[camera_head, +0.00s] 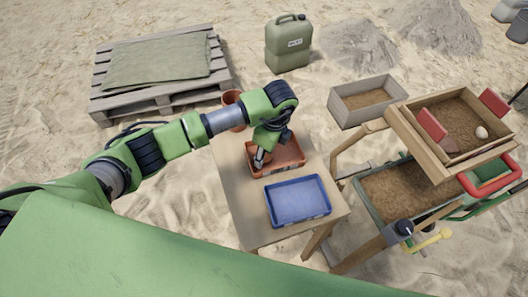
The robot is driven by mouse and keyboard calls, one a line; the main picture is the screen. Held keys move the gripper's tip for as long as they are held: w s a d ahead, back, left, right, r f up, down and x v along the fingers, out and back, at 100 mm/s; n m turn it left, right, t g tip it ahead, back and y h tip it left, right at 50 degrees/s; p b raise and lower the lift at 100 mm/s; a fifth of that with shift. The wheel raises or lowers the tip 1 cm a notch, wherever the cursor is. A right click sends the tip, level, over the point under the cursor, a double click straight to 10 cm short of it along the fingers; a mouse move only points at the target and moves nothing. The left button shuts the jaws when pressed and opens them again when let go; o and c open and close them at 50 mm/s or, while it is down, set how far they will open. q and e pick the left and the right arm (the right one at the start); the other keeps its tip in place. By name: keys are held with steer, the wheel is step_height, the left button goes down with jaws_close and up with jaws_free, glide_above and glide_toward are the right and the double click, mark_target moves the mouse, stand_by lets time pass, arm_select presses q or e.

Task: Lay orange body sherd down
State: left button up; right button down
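My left arm reaches in from the left, and its gripper (262,160) points down inside the orange-red tray (291,157) on the small wooden table. The fingers are small and dark here, so I cannot tell whether they are open or shut. I cannot make out the orange body sherd; the gripper and the tray's similar colour may hide it. A blue tray (299,199) sits in front of the orange-red one and looks empty. My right gripper is not in view.
The wooden table (246,222) has a bare strip along its left side. A terracotta pot (231,97) is partly behind my arm. On the right stand a wooden sieve box (455,112) with a pale, rounded piece (482,132), and a soil-filled wheelbarrow (405,190).

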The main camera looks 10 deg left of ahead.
mark_target(269, 160)
arm_select(q)
steer(key=shift+f, duration=0.1)
steer(key=o, duration=0.7)
step_height(269, 160, up, 12)
steer(key=d+b, duration=0.1)
steer(key=b, duration=0.1)
steer(key=shift+s+d, duration=0.2)
steer(key=shift+d, duration=0.15)
